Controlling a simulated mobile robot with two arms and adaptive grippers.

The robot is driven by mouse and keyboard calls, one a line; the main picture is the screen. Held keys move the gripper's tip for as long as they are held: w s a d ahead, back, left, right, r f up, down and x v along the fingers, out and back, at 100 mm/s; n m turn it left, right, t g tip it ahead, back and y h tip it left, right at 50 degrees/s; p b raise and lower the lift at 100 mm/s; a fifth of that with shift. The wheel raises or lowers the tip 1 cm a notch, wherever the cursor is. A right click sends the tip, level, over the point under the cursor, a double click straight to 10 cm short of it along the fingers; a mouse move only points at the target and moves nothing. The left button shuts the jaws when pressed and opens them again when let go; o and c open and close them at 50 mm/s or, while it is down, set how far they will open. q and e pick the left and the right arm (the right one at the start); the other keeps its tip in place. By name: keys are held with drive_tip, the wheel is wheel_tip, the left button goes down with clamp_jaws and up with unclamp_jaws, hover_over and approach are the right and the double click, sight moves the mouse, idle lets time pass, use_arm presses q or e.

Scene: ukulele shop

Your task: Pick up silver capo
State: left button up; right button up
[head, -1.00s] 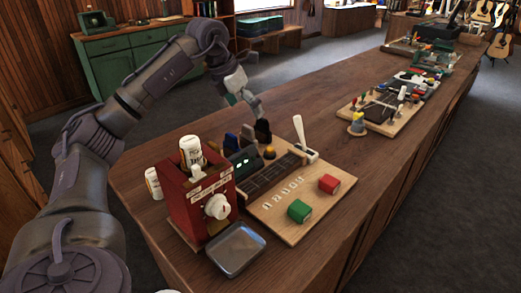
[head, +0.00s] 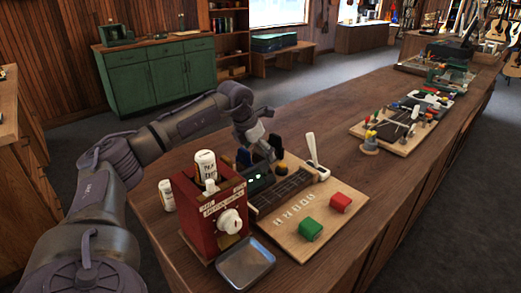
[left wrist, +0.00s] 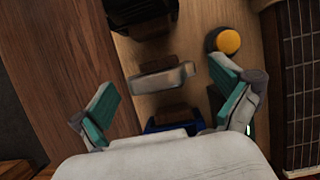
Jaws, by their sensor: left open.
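The silver capo (left wrist: 160,80) shows in the left wrist view as a grey bar on a brown block, on the wooden board. My left gripper (head: 262,150) is open above it, with one teal-padded finger on each side of the capo and gaps between. In the head view the capo is hidden or too small to make out behind the gripper. A black capo (left wrist: 141,14) stands on one side of it and a blue one (left wrist: 175,126) on the other, partly covered by the gripper. My right gripper is not in view.
A yellow-topped knob (left wrist: 228,41) and a fretboard (left wrist: 300,80) lie beside the capos. A red box (head: 207,215) with a white can and a metal tray (head: 245,262) stand nearer.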

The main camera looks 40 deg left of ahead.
use_arm(q)
drive_tip(key=shift+x, duration=0.75)
drive_tip(key=c, duration=1.2)
